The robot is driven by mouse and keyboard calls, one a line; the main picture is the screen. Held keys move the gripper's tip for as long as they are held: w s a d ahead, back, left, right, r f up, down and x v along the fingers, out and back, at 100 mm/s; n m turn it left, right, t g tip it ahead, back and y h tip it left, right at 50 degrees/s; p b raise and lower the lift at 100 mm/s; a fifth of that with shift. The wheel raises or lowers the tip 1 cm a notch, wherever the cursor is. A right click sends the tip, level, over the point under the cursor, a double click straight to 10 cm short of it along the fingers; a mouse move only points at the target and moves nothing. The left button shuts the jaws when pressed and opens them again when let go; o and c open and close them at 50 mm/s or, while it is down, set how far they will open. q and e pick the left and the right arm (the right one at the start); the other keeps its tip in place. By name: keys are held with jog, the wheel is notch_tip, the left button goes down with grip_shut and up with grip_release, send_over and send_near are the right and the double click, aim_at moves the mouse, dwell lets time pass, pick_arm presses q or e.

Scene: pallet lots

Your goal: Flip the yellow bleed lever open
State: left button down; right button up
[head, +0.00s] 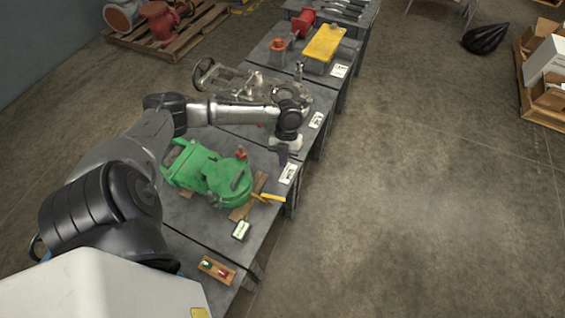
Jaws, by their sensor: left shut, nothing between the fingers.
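The yellow lever (272,197) is a small bar at the front right end of the green cast body (205,172), close to the table's right edge. It looks roughly level and points right. The green body lies on wooden pieces and has a small red part on top. My left gripper (282,158) hangs above the table's right side, beyond the lever and apart from it. Its fingers are small and dark, shut and empty. My right gripper is not in view.
A grey metal valve (240,86) lies farther along the tables, partly behind my left arm. A white tag (289,172) lies near the gripper.

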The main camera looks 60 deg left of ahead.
aim_at(277, 198)
pick_arm(q)
jog(key=s+d+f+b, duration=0.1)
jog(key=s+d+f, duration=0.3)
jog(key=f, duration=0.3)
jog(key=shift+s+d, duration=0.2)
jog(key=shift+d, duration=0.55)
jog(key=shift+f, duration=0.1)
jog(key=d+m, duration=0.1)
jog(key=s+m+p, duration=0.1)
jog(key=shift+d+m+g+y, duration=0.4)
